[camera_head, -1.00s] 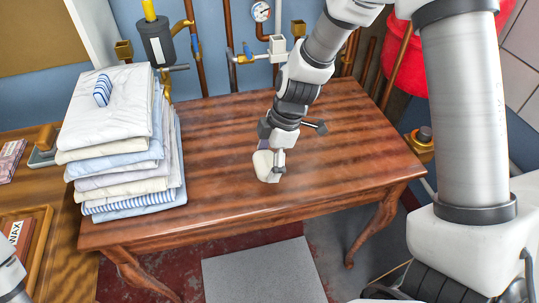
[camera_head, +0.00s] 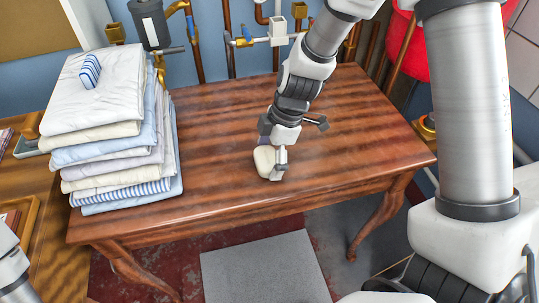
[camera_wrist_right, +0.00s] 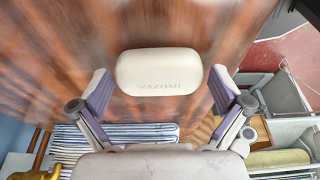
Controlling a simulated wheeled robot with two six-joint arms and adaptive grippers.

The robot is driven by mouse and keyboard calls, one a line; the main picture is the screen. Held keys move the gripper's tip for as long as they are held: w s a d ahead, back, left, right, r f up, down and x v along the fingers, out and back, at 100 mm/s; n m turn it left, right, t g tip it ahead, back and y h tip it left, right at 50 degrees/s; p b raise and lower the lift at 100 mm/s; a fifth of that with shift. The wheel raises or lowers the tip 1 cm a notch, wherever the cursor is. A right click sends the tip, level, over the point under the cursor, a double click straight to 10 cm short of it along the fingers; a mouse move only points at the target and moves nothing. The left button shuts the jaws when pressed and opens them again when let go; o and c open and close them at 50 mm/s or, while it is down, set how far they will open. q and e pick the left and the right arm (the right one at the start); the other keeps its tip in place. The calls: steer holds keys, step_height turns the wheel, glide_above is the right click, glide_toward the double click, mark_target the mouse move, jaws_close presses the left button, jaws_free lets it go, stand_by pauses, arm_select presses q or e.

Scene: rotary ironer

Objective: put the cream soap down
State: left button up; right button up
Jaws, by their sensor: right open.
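The cream soap (camera_head: 264,160) is a pale rounded bar over the front middle of the dark wooden table (camera_head: 215,130). In the head view it looks at or very near the table top; I cannot tell for sure that it touches. In the right wrist view the soap (camera_wrist_right: 160,75) shows stamped lettering and lies between the two fingers. My right gripper (camera_head: 272,158) points down around the soap. Its fingers (camera_wrist_right: 160,92) stand apart, with narrow gaps beside the bar. My left gripper is out of view; only a bit of that arm shows at the lower left.
Pipes and valves (camera_head: 262,35) line the wall behind. The table is clear right of the gripper. A grey mat (camera_head: 262,275) lies on the floor in front.

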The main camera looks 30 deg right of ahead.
steer(key=shift+r, duration=0.2)
steer(key=p+v, duration=0.4)
steer(key=v, duration=0.8)
